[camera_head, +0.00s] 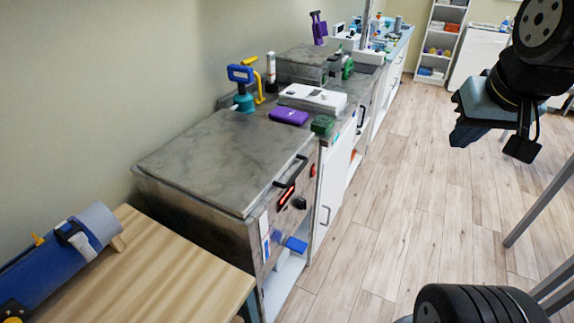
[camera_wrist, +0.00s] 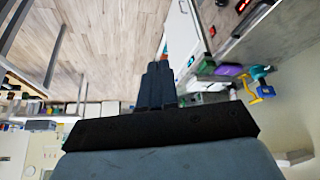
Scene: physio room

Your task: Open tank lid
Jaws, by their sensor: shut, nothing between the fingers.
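The tank (camera_head: 190,213) is a grey, stone-looking box on a counter against the left wall in the head view. Its flat lid (camera_head: 205,160) lies shut on top. In the wrist view, part of the grey lid (camera_wrist: 285,40) shows at the upper right. My gripper (camera_head: 462,136) hangs over the floor at the upper right of the head view, well apart from the tank. In the wrist view its fingers (camera_wrist: 157,85) are together and empty.
A purple box (camera_head: 289,116), a white device (camera_head: 312,98) and a teal-and-blue pump (camera_head: 243,90) stand beyond the lid. A wooden bench (camera_head: 170,265) with a blue roll (camera_head: 62,255) is at the lower left. The wood floor (camera_head: 400,190) right of the counter is clear.

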